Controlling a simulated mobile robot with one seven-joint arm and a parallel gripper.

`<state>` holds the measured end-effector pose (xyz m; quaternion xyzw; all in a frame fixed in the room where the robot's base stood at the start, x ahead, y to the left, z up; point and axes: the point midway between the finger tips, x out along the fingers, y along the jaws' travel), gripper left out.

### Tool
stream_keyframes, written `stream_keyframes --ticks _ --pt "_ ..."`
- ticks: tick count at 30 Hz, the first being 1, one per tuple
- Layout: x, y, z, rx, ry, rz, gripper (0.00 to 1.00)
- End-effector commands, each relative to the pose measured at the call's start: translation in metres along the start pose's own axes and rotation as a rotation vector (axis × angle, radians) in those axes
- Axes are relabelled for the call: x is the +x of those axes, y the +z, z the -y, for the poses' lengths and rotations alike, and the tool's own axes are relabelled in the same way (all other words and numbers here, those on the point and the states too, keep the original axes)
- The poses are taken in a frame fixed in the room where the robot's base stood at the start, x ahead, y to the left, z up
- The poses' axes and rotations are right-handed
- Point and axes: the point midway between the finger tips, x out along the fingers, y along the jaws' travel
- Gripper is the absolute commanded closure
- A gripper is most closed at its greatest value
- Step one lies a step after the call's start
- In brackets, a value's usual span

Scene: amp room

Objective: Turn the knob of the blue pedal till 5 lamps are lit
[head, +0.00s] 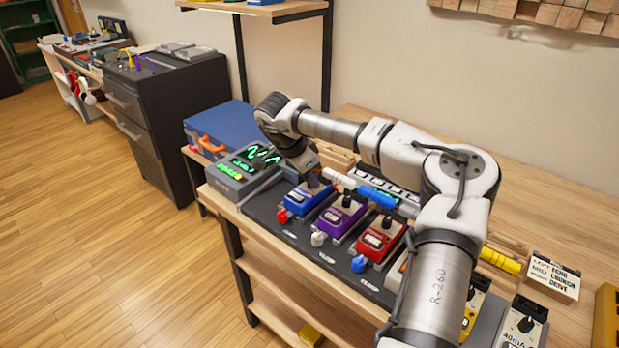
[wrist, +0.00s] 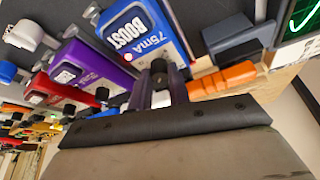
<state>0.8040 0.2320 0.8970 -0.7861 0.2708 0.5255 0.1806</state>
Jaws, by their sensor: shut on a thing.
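The blue pedal (head: 301,201) sits on the dark board, left of a purple pedal (head: 340,214). In the wrist view the blue pedal (wrist: 142,35) shows the words BOOST and 75mA. My gripper (head: 316,181) reaches down over its rear end. In the wrist view my gripper's fingers (wrist: 162,88) are shut around the blue pedal's dark knob (wrist: 158,66), which is partly hidden between them. The knob's pointer cannot be made out. A grey unit (head: 243,176) with a green lit screen stands left of the pedal; I cannot count any lit lamps.
A red pedal (head: 378,239) stands right of the purple one. Coloured plugs, including a blue one (head: 378,196), lie behind the pedals. An orange plug-like part (wrist: 222,80) lies close beside my fingers. A blue case (head: 219,126) stands behind the grey unit. The floor at left is clear.

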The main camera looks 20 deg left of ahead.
Motion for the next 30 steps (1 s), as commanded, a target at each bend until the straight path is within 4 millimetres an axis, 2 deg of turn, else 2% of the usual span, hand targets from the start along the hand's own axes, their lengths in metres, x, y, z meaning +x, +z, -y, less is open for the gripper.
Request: stream_keyframes --ticks 14,15,20,30 --pt "-0.0005 -0.001 0.0005 0.021 0.006 -0.001 1.0" --pt "-0.0005 -0.001 0.0005 0.021 0.006 -0.002 0.8" --pt "-0.0004 -0.0008 0.0004 0.021 0.007 -0.001 0.59" --pt "-0.0033 -0.0004 0.0006 0.02 0.006 -0.001 0.59"
